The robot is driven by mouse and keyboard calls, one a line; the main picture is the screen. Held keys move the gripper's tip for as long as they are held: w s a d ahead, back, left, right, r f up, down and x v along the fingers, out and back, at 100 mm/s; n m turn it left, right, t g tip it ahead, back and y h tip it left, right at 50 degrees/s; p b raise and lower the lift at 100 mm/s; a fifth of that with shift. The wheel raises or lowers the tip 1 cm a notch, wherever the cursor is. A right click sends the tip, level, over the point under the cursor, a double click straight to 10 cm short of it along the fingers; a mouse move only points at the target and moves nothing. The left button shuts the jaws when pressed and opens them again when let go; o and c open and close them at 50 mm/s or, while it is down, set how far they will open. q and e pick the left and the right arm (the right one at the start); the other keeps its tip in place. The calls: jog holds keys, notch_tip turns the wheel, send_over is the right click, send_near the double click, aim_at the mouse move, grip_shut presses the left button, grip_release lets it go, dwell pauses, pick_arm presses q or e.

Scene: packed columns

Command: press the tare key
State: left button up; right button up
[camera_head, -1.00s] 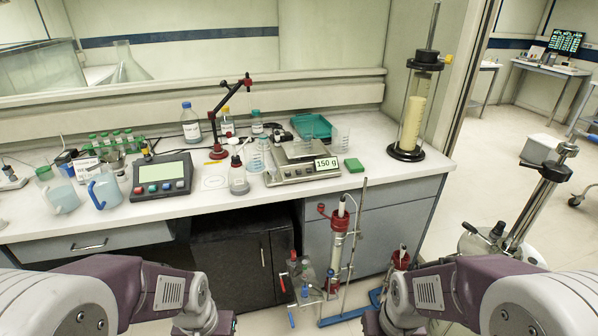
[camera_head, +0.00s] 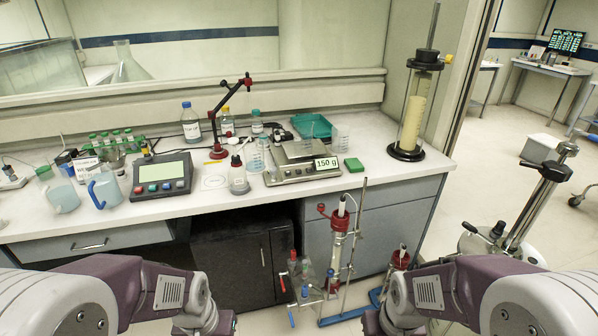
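A bench balance (camera_head: 292,176) with a steel pan and a card reading "150 g" stands on the white bench right of centre. Its front panel is small in the picture, and I cannot make out which key is the tare key. A dark console (camera_head: 160,188) with a pale screen and a row of coloured buttons sits to its left on the same bench. My two arms come in from the lower left and lower right, well in front of the bench. Both grippers are below the picture's bottom edge and out of sight.
A red jointed arm stand (camera_head: 219,150) rises behind. A tall glass column (camera_head: 410,122) stands at the bench's right end. Glass columns stand on the floor in front.

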dwell(0.3)
pick_arm(q)
grip_shut()
dwell(1.6)
